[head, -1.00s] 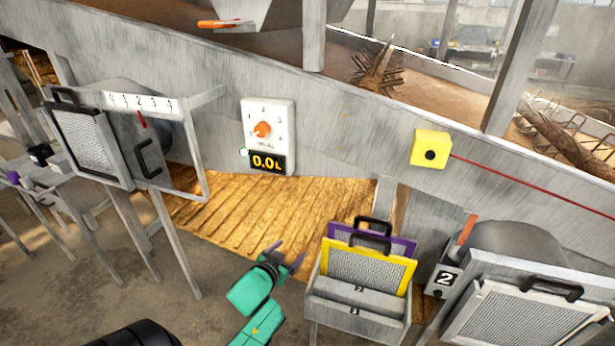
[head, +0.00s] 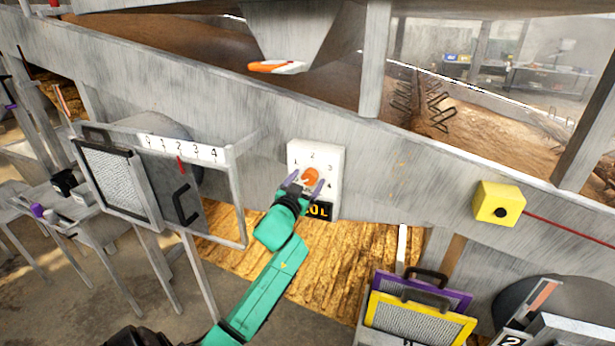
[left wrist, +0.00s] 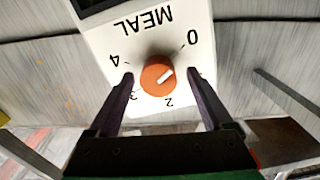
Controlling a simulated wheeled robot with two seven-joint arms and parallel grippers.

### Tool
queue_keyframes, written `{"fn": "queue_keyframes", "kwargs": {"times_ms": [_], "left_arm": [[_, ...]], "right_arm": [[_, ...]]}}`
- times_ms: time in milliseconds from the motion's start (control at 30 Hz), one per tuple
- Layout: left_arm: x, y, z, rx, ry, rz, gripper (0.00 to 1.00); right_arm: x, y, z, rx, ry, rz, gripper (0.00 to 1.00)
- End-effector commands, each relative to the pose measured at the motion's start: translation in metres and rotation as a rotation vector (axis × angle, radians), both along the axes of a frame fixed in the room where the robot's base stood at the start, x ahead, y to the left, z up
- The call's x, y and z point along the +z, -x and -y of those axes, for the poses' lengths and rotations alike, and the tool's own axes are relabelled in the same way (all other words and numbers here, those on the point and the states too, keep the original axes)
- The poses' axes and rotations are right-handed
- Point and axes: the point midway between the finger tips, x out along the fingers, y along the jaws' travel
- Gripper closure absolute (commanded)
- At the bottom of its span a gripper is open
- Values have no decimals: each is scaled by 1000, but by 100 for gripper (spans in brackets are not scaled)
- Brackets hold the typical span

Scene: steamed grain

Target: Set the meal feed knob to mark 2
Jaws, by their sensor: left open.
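The meal feed knob (head: 311,175) is orange and sits on a white dial plate (head: 318,152) on the grey sloping wall. My left gripper (head: 306,184) is in front of the plate with its purple fingers open. In the left wrist view the plate appears upside down, with the knob (left wrist: 158,76) between the two fingers and a visible gap on each side. The knob's white pointer is turned toward the 0 mark. Marks 2, 3 and 4 show; mark 1 is hidden by a finger there. The display (head: 319,211) is partly covered by my gripper. My right gripper is not in view.
A framed box with a 0–4 scale (head: 182,150) stands left of the dial. A yellow box (head: 499,204) with a red line is on the wall at right. Yellow (head: 418,318) and purple framed screens stand at lower right. An orange-tipped handle (head: 275,66) is above.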

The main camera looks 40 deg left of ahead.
Motion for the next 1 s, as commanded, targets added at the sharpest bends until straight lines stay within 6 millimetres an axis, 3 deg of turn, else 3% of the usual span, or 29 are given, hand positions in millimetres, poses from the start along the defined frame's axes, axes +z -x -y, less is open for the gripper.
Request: {"fn": "queue_keyframes", "kwargs": {"times_ms": [267,367,500,1000], "left_arm": [[-1,-5,-1,-1,0,-1,16],[-1,-5,-1,-1,0,-1,47],[-1,-4,-1,-1,0,-1,100],[-2,-4,-1,1,-98,-38,100]], "right_arm": [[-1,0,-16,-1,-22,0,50],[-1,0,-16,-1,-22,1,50],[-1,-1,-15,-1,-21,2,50],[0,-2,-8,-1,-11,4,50]]}}
